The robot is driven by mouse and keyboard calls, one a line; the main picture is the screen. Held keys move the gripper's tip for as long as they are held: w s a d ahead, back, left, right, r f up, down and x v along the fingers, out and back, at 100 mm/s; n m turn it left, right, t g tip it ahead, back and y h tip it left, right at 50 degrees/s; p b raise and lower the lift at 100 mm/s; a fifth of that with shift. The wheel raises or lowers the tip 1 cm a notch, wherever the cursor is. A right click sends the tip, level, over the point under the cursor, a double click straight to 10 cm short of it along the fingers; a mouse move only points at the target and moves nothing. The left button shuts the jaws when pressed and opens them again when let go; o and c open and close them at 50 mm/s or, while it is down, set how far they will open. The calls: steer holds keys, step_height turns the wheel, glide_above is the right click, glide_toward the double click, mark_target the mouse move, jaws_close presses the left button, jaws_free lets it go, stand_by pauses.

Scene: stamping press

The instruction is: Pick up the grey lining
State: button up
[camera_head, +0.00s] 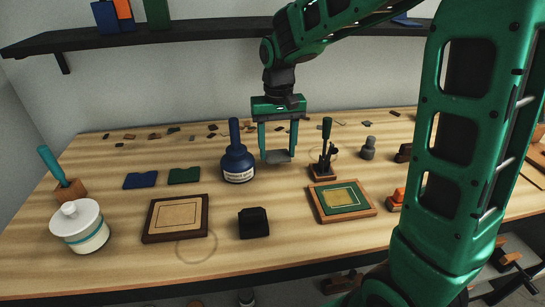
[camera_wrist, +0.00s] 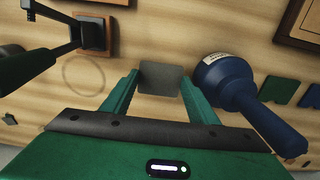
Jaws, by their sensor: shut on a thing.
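The grey lining (camera_head: 279,156) is a small flat grey piece between the fingertips of my gripper (camera_head: 279,150). In the wrist view the lining (camera_wrist: 161,79) spans the gap between the two green fingers of my gripper (camera_wrist: 160,85). My gripper points down and is shut on the lining. It appears to be just above the table, but the exact gap is hard to tell.
A dark blue bottle (camera_head: 238,160) stands close left of my gripper. A small stand with a dark handle (camera_head: 325,152) is close right. Framed boards (camera_head: 149,225) and a black block (camera_head: 253,223) lie in front. A dark shelf (camera_head: 180,35) hangs behind.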

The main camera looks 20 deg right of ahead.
steer(key=s+a+r, duration=0.1)
steer(key=s+r, duration=0.6)
steer(key=s, duration=0.4)
steer(key=shift+s+a+r, duration=0.2)
steer(key=shift+s+r, duration=0.1)
steer(key=shift+r, duration=0.05)
